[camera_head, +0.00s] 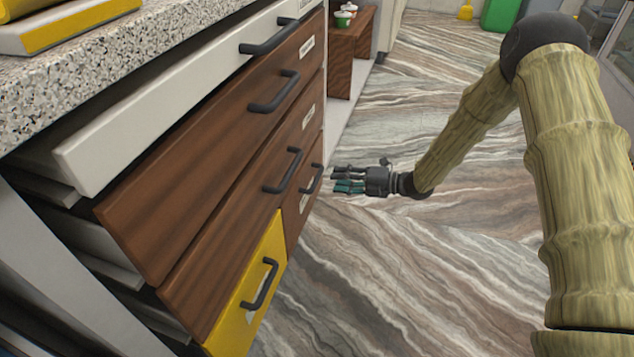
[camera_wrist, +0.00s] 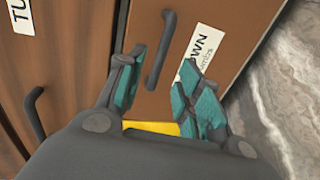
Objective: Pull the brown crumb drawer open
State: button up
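The brown crumb drawer is the small, low brown front (camera_head: 295,215) beside the yellow drawer in the head view. Its dark bar handle (camera_head: 314,178) is on its face. In the wrist view its brown front (camera_wrist: 212,22) carries a white label, partly hidden, with "OWN" and smaller print. The handle (camera_wrist: 160,50) stands just beyond and between my fingertips. My gripper (camera_head: 334,180) is open, with teal finger pads, and faces the drawer from the right. In the wrist view the fingers of my gripper (camera_wrist: 163,82) are spread apart with nothing between the pads; contact with the handle cannot be told.
A yellow drawer (camera_head: 235,318) is left of the crumb drawer. Wider brown drawers (camera_head: 200,165) and a white drawer (camera_head: 150,120), all with bar handles, are above under a speckled counter (camera_head: 90,65). A brown stand (camera_head: 345,60) is farther back. The marbled floor (camera_head: 400,280) is clear.

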aim_at(317, 176)
jog(key=shift+b+x, duration=1.6)
jog(key=shift+x, duration=2.4)
grip_shut()
